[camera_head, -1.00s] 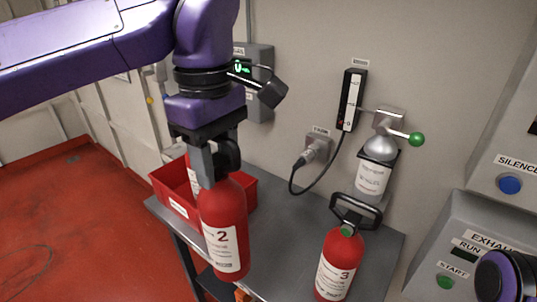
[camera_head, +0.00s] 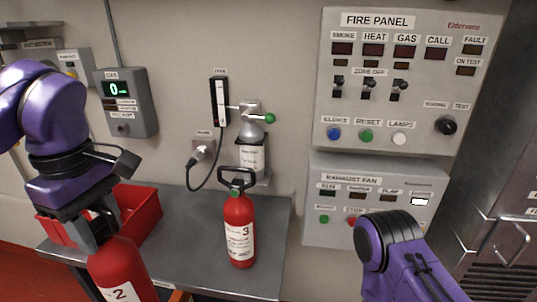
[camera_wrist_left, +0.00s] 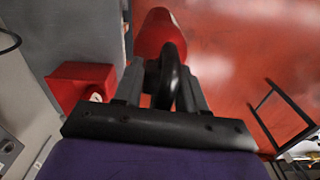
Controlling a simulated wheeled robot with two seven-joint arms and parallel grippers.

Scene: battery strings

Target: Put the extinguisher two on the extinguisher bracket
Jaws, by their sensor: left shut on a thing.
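My left gripper (camera_head: 94,236) is shut on extinguisher two (camera_head: 122,268), a red cylinder with a white label marked 2. It hangs below the gripper at the lower left of the head view, its bottom cut off by the frame. In the left wrist view the gripper (camera_wrist_left: 163,92) is around its black handle (camera_wrist_left: 172,72), with the red body (camera_wrist_left: 156,32) beyond. I cannot make out the extinguisher bracket in these frames. My right gripper is not in view; only a purple part of my right arm shows at the lower right.
Extinguisher three (camera_head: 239,232) stands upright on the grey table (camera_head: 190,238). A red bin (camera_head: 142,218) sits at the table's left. A silver device with a green-knobbed lever (camera_head: 269,118), the fire panel (camera_head: 392,95) and the exhaust fan box (camera_head: 372,190) are on the wall.

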